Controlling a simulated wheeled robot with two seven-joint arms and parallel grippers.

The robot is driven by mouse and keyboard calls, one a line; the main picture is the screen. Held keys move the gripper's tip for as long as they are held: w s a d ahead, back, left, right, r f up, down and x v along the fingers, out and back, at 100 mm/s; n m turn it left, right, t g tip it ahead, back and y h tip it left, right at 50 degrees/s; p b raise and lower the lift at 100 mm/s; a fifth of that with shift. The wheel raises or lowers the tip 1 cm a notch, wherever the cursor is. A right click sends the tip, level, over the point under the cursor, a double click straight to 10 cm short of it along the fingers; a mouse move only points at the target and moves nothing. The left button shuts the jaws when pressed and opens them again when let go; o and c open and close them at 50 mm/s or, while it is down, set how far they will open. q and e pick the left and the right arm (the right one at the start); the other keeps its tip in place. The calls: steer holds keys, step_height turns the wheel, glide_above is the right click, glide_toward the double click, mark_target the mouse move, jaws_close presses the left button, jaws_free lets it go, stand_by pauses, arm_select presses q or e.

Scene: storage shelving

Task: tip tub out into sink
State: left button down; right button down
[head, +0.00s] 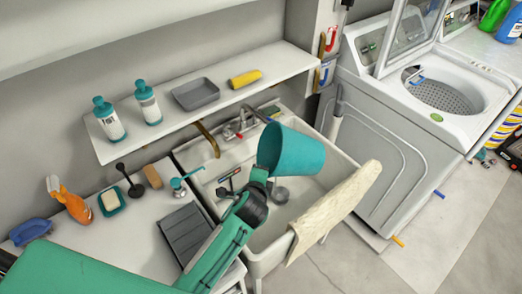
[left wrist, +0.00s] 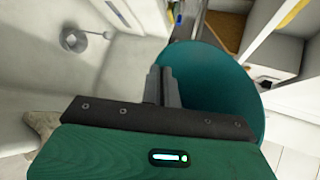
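The teal tub (head: 292,152) is tilted in the air over the white sink (head: 333,143). My left gripper (head: 262,174) is at the tub's near left side, shut on its wall. In the left wrist view the fingers (left wrist: 164,86) pinch the tub (left wrist: 215,85) near its left edge. I cannot tell whether anything is in the tub. The sink basin, with its round drain (left wrist: 73,39), shows at the left of the left wrist view. My right gripper is in neither view.
A cream cloth (head: 335,208) hangs over the sink's front right edge. Faucets (head: 243,124) stand behind the tub. A shelf (head: 215,103) with bottles and a grey tray runs above. A washing machine (head: 390,130) stands at the right. The counter at left holds several items.

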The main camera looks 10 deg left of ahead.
arm_select(q)
steer(key=shift+w+r, duration=0.25)
steer(key=a+r+m+g+y+p, duration=0.1)
steer(key=r+m+y+p, duration=0.2)
steer(key=r+p, duration=0.5)
steer(key=s+a+r+m+g+y+p, duration=0.1)
steer(key=r+m+y+p, duration=0.3)
steer(key=r+p, duration=0.4)
steer(key=shift+s+a+r+m+g+p, duration=0.3)
steer(key=shift+a+r+m+g+p, duration=0.15)
steer(key=shift+a, duration=0.2)
stand_by(0.4)
